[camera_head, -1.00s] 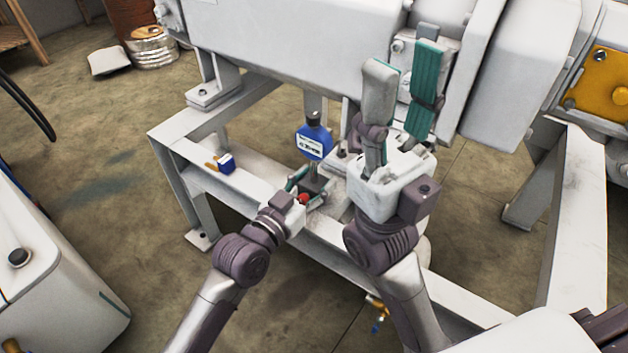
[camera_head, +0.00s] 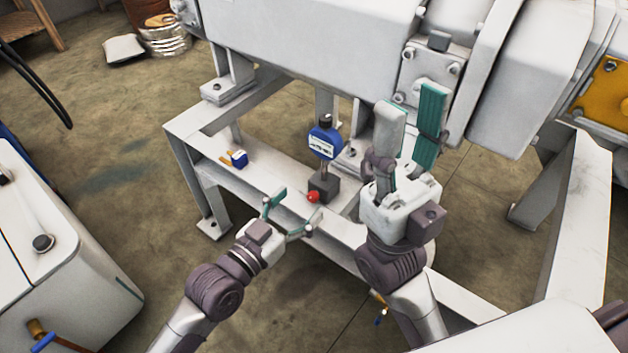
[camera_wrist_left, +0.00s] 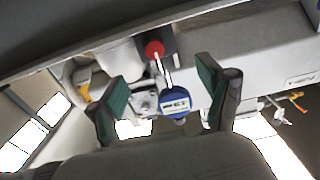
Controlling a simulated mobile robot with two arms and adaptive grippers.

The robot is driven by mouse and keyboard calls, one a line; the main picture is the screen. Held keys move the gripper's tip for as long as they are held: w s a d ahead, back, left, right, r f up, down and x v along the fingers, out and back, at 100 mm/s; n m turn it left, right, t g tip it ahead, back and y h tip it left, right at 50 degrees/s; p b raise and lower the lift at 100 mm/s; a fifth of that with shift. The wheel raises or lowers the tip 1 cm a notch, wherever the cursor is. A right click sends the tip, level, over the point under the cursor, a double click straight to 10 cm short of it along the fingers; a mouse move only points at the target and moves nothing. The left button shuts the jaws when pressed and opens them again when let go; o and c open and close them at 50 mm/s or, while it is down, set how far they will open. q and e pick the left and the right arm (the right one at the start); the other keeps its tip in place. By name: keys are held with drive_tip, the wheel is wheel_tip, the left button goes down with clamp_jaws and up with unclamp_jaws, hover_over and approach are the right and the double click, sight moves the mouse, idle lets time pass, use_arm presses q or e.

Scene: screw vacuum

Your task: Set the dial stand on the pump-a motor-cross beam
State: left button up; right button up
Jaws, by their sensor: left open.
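The dial stand, a blue round dial gauge (camera_head: 325,142) on a dark block base (camera_head: 323,187) with a red knob (camera_head: 313,197), stands upright on the white cross beam (camera_head: 258,184) below the motor. In the left wrist view its dial (camera_wrist_left: 176,102) and red knob (camera_wrist_left: 154,49) show between the fingers. My left gripper (camera_head: 287,212) is open and empty, in front of the base and apart from it. My right gripper (camera_head: 410,130) has its two green-padded fingers apart, raised in front of the motor flange; nothing shows between them.
A small blue and yellow item (camera_head: 237,158) lies on the beam to the left of the stand. The white motor housing (camera_head: 300,45) hangs above and behind. A white cabinet (camera_head: 60,240) stands at the left. The beam between the small item and the stand is clear.

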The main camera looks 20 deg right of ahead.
use_arm(q)
drive_tip(key=shift+v, duration=1.7)
